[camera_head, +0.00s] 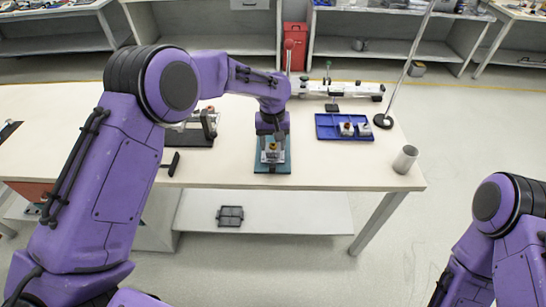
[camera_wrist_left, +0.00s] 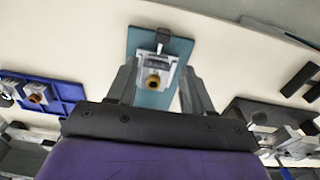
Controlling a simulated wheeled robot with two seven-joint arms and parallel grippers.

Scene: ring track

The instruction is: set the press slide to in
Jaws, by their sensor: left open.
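A teal plate (camera_head: 272,168) lies at the front edge of the table and carries a small metal block with a brass-coloured round part (camera_head: 271,153). This looks like the press slide, but I cannot tell its setting. In the left wrist view the teal plate (camera_wrist_left: 178,48) shows the metal block (camera_wrist_left: 163,65), with a dark knob (camera_wrist_left: 163,33) at its table-edge end. My left gripper (camera_head: 270,142) points down over the plate. Its open fingers, seen in the left wrist view (camera_wrist_left: 158,88), stand on either side of the block; contact cannot be told. My right gripper is out of view.
A blue tray (camera_head: 325,133) with small metal parts lies right of the plate. A fixture on a black base (camera_head: 190,139) stands left. A grey cup (camera_head: 405,159) and a pole on a round black foot (camera_head: 383,121) stand at the right. A white rail fixture (camera_head: 350,90) is behind.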

